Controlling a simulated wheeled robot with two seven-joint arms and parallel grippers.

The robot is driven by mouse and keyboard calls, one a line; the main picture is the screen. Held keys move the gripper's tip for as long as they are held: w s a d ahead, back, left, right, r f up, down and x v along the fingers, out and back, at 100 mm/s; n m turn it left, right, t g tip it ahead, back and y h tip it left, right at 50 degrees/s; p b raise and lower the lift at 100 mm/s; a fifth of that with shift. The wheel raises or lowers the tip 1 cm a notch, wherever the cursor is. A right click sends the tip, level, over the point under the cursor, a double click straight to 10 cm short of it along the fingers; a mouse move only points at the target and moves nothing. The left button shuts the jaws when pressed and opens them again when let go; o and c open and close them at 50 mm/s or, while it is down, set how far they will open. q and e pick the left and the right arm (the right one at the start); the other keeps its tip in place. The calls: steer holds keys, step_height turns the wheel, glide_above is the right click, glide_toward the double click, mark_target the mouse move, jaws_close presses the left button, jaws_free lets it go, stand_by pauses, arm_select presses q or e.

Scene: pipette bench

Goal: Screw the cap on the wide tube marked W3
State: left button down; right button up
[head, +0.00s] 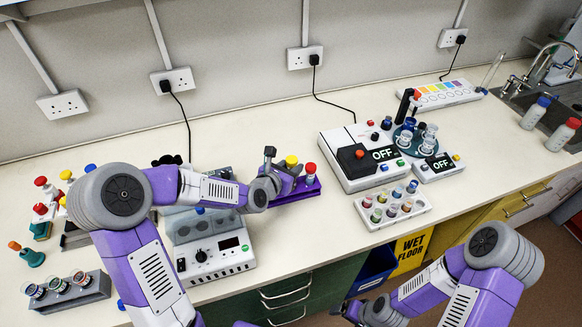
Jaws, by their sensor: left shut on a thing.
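My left gripper (283,182) reaches in from the left, low at the left end of a purple rack (296,194). It is shut on what looks like the yellow-capped tube (291,162), though its fingers partly hide the contact. A red-capped tube (310,172) stands upright in the rack just to the right. Several wide tubes (58,285) sit in a grey rack (92,290) at the lower left. The mark W3 is too small to read on any tube. My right gripper (352,312) is low at the bottom edge, and its fingers are unclear.
A white device (207,262) stands below my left forearm. A hotplate-like box (345,172) with an OFF display stands right of the purple rack. A white rack (385,221) of small coloured vials lies near the front edge.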

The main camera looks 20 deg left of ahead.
arm_select(q)
steer(key=shift+f, duration=0.2)
steer(key=c, duration=0.8)
jaws_free()
steer(key=shift+r, duration=0.1)
steer(key=shift+r+p, duration=0.6)
steer(key=shift+v, duration=6)
